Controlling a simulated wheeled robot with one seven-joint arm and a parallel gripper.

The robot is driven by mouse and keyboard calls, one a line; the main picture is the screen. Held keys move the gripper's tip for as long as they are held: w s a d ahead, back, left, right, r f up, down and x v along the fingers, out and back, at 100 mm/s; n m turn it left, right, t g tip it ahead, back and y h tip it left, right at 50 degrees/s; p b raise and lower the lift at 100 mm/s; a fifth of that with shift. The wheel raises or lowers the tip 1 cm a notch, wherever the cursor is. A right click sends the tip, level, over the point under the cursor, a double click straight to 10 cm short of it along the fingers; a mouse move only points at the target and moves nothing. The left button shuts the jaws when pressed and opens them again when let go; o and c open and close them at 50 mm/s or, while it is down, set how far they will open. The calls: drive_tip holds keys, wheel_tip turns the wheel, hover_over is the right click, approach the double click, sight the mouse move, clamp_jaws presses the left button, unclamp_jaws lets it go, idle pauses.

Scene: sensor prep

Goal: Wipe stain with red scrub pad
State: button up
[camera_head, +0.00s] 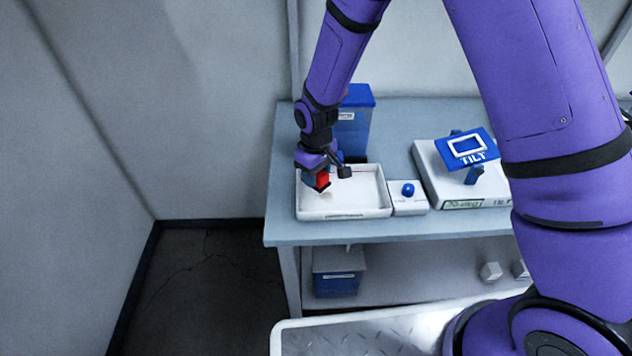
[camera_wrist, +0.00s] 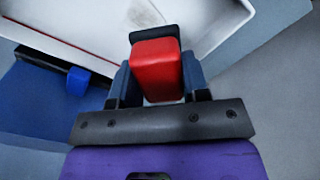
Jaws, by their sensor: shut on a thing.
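The red scrub pad (camera_wrist: 157,70) is held between the two fingers of my gripper (camera_wrist: 158,82), which is shut on it. In the head view the red pad (camera_head: 322,180) shows at the end of my gripper (camera_head: 318,176), over the left part of the white tray (camera_head: 362,213). The tray also shows in the wrist view (camera_wrist: 60,18), beyond the pad. A faint reddish-brown mark, maybe the stain (camera_wrist: 143,12), shows on the tray floor at the top of the wrist view. I cannot tell whether the pad touches the tray floor.
A tall blue bin (camera_head: 357,125) stands behind the tray. To the tray's right are a white box with a blue button (camera_head: 408,189) and a white device with a blue TILT plate (camera_head: 470,148). The grey table (camera_head: 290,232) has a lower shelf with a blue box (camera_head: 338,272).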

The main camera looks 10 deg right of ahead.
drive_tip(key=shift+r, duration=1.8)
drive_tip(key=shift+s, duration=0.1)
